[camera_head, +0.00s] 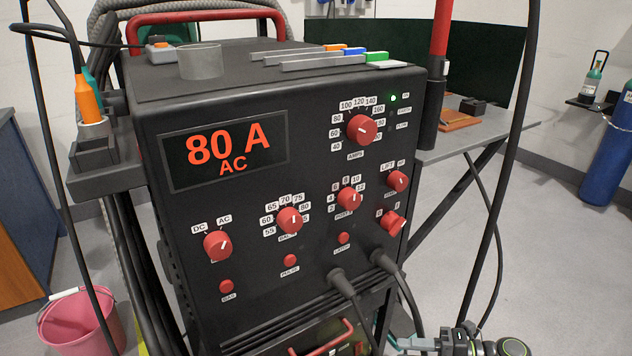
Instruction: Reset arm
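My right gripper (404,343) shows at the bottom edge, right of centre, low in front of the black welding machine (250,240). Its tip points left and the picture edge cuts it off, so I cannot tell whether it is open or shut. It appears apart from the red knobs on the panel. My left gripper is not in view. The machine's display (225,150) reads "80 A AC". The panel carries several red knobs, among them the amps knob (361,129) and the DC/AC knob (217,244).
Two black cables (342,283) leave the panel's lower front near my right gripper. A work table (460,135) stands behind at right, and a blue gas cylinder (610,160) farther right. A pink bucket (78,325) stands at lower left. Floor at right is clear.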

